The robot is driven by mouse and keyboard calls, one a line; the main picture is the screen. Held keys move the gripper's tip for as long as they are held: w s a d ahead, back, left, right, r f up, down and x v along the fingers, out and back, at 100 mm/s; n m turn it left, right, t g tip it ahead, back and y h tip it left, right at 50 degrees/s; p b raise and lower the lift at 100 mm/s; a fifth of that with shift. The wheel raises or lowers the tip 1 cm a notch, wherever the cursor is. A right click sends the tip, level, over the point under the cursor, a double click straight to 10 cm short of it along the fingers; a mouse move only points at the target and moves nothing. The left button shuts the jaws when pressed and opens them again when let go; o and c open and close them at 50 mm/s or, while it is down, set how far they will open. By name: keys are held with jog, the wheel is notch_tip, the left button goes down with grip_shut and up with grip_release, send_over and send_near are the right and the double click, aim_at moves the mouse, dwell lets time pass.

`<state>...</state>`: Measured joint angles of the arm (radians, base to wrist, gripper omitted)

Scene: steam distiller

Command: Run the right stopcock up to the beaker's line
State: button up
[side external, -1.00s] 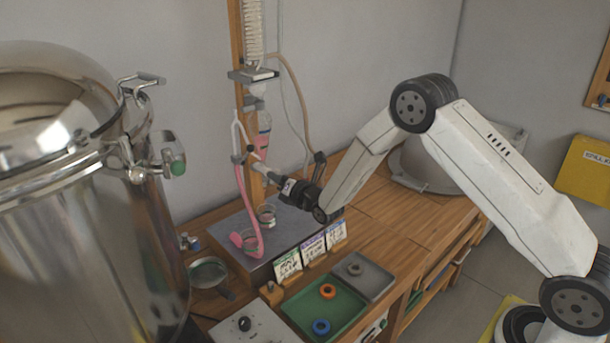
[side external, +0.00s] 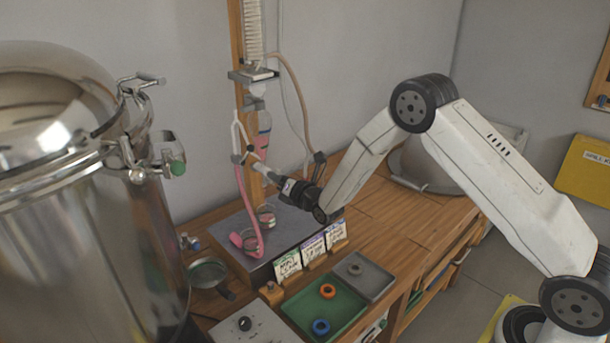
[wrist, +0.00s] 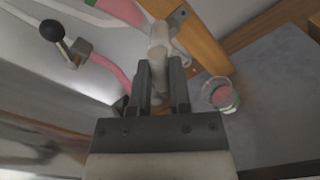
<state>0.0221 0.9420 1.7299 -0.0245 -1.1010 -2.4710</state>
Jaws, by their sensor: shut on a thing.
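My gripper (side external: 281,183) is shut on the pale handle of the right stopcock (side external: 262,171), below the glass separator (side external: 263,135) that holds pink liquid. In the wrist view my gripper (wrist: 163,85) has its two fingers closed around the whitish stopcock piece (wrist: 159,42). A small glass beaker (side external: 266,214) stands on the grey stand base, below and left of my gripper. In the wrist view the beaker (wrist: 220,96) has pink in it, right of my fingers. Its line and exact level are too small to tell.
A black ball knob (wrist: 52,30) is left of my fingers. Label cards (side external: 312,247) and a green tray (side external: 322,306) are in front. A steel boiler (side external: 75,220) fills the left.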

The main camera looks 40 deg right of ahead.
dwell(0.6)
jog(key=shift+m, duration=2.3)
